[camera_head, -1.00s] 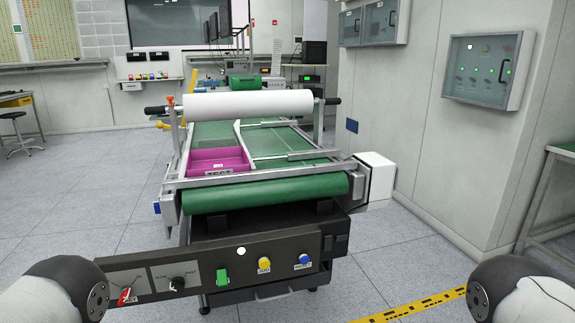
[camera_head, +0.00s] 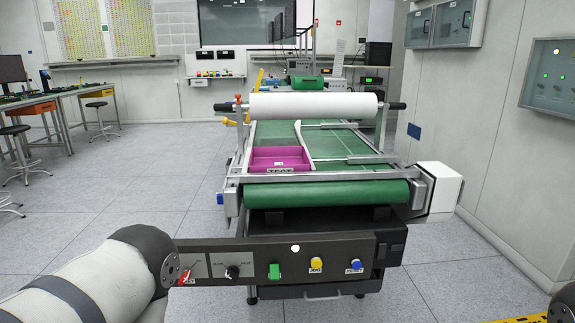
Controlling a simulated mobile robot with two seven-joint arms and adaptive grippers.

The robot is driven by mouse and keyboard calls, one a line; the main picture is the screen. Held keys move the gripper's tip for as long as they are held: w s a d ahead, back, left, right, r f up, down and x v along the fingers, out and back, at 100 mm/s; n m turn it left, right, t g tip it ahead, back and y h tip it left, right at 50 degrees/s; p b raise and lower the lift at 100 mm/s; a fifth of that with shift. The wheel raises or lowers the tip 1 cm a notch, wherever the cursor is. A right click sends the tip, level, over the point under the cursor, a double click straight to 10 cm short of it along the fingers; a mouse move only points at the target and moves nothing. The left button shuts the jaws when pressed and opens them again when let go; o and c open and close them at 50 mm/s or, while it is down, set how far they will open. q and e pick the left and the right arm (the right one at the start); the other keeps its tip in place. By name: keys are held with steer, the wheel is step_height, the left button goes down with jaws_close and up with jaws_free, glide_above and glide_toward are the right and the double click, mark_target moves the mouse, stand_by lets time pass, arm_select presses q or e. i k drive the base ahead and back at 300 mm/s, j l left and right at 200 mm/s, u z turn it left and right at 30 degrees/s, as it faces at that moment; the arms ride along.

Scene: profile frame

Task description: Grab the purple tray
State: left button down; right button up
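The purple tray (camera_head: 284,155) is a shallow open box with a white label on its front reading "TEST". It lies on the left part of the green conveyor belt (camera_head: 345,145), behind the front rail. A small light item seems to lie inside it, too small to name. My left arm shows at the lower left and a bit of my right arm at the lower right corner. Neither gripper is in view, and both arms are well short of the tray.
A white roll (camera_head: 314,106) spans the conveyor behind the tray. A black control panel (camera_head: 290,258) with green, yellow and blue buttons stands in front. A white box (camera_head: 437,190) sits at the conveyor's right end. Stools and desks stand at left; open floor lies between.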

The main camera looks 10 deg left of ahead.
mark_target(286, 159)
steer(key=i+j+z, duration=0.2)
steer(key=j, duration=0.25)
steer(key=i+j+z, duration=0.15)
steer(key=j, duration=0.35)
steer(key=i+j+z, duration=0.2)
steer(key=j, duration=0.3)
steer(key=i+j+z, duration=0.15)
steer(key=j, duration=0.4)
steer(key=j+z, duration=0.2)
steer(key=j, duration=0.35)
